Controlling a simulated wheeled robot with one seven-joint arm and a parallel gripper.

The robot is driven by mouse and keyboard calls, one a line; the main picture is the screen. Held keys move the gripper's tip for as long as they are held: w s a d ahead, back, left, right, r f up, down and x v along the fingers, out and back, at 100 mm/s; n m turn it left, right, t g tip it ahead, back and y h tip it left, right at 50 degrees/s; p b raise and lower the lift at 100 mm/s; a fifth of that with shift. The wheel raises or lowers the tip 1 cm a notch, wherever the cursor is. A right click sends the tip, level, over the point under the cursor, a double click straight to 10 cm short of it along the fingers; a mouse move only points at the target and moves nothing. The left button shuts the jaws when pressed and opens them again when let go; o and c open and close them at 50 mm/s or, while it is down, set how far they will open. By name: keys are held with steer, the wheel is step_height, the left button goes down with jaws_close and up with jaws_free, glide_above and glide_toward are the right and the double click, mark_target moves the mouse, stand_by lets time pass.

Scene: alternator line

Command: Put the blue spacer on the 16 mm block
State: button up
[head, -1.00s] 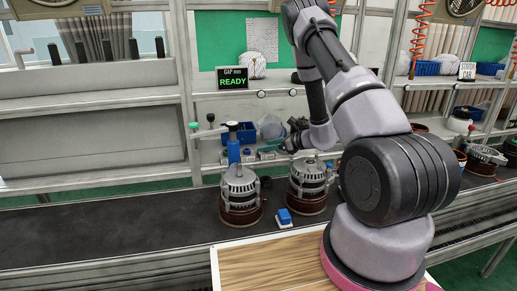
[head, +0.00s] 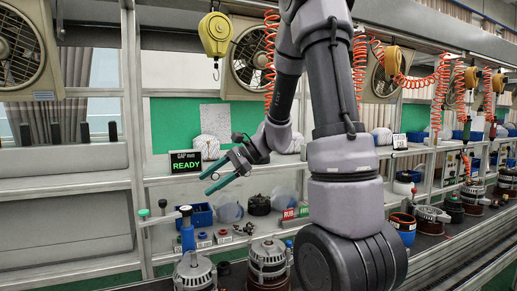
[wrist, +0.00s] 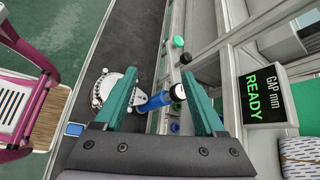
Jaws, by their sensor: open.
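My gripper (head: 207,184) is raised in front of the shelf, its two teal fingers apart with nothing between them. In the wrist view its fingers (wrist: 159,74) are spread wide, and a blue post (wrist: 158,100) with a pale top shows beyond them. That post (head: 187,236) stands at the left end of a row of small blocks on the lower shelf. One small block (head: 204,240) there has a blue top; I cannot tell if this is the blue spacer. Sizes are not readable, so I cannot tell which is the 16 mm block.
Alternators (head: 195,273) stand on the dark conveyor before the shelf. A display (head: 185,162) reads "GAP mm READY". A blue bin (head: 200,215) stands behind the row. In the wrist view, a blue-topped white piece (wrist: 74,129) lies near the conveyor edge.

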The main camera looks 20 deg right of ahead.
steer(key=s+d+r+n+t+h, duration=0.2)
steer(key=s+d+r+n+h, duration=0.1)
steer(key=s, duration=0.5)
steer(key=s+d+r+n+t+h, duration=0.2)
steer(key=s+d+r+n+h, duration=0.2)
steer(key=s+r+n, duration=0.3)
steer(key=shift+s+d+r+h, duration=0.3)
steer(key=shift+s+r+h, duration=0.55)
steer(key=shift+s, duration=0.3)
